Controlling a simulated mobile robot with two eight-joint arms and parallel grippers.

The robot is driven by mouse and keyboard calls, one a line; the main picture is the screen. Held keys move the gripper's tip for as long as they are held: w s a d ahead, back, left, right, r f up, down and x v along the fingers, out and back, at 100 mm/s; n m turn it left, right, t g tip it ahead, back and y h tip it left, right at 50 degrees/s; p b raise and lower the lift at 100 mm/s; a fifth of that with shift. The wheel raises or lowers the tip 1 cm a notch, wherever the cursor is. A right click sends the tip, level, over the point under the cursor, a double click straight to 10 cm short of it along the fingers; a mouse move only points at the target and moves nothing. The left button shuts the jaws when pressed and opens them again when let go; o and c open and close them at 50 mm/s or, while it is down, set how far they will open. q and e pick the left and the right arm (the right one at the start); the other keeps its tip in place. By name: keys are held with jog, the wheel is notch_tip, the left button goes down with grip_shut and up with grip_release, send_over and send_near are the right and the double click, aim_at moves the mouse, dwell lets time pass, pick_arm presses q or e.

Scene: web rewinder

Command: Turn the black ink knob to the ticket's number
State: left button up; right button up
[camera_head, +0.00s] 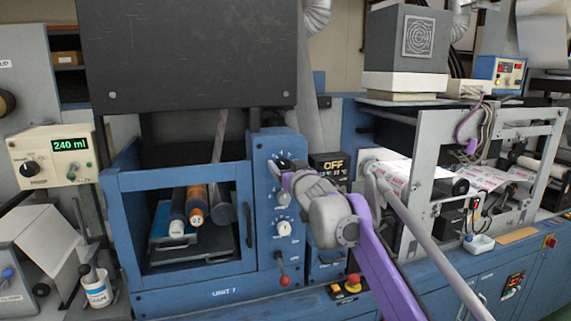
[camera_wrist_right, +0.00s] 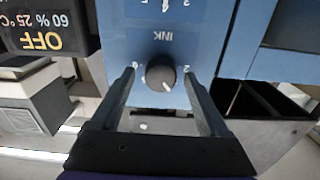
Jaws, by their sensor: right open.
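The black ink knob (camera_wrist_right: 161,76) sits on the blue panel above the INK label, which appears upside down in the right wrist view. Its white pointer mark points to the lower right in that view. My right gripper (camera_wrist_right: 159,76) is open, with one fingertip on each side of the knob and visible gaps between. In the head view my right gripper (camera_head: 277,172) is at the upper part of the unit's blue control panel (camera_head: 263,240), where the arm hides most of the knob area. I cannot make out the ticket or its number. My left gripper is not in view.
An OFF display (camera_head: 330,167) stands just right of the panel. Lower on the panel are a white dial (camera_head: 284,228) and a red-tipped lever (camera_head: 284,280). A long grey bar (camera_head: 425,245) runs at the right.

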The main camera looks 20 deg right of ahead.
jog(key=shift+w, duration=0.3)
grip_shut()
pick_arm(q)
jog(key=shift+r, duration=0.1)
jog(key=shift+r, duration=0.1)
pick_arm(e)
jog(key=n+p, duration=0.2)
jog(key=n, duration=0.2)
jog(key=shift+r+p, duration=0.15)
jog(key=shift+p, duration=0.25)
pick_arm(q)
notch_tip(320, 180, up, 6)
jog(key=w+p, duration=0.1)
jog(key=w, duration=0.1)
jog(key=shift+p, duration=0.4)
pick_arm(e)
jog(key=shift+a+n, duration=0.15)
jog(key=shift+n, duration=1.85)
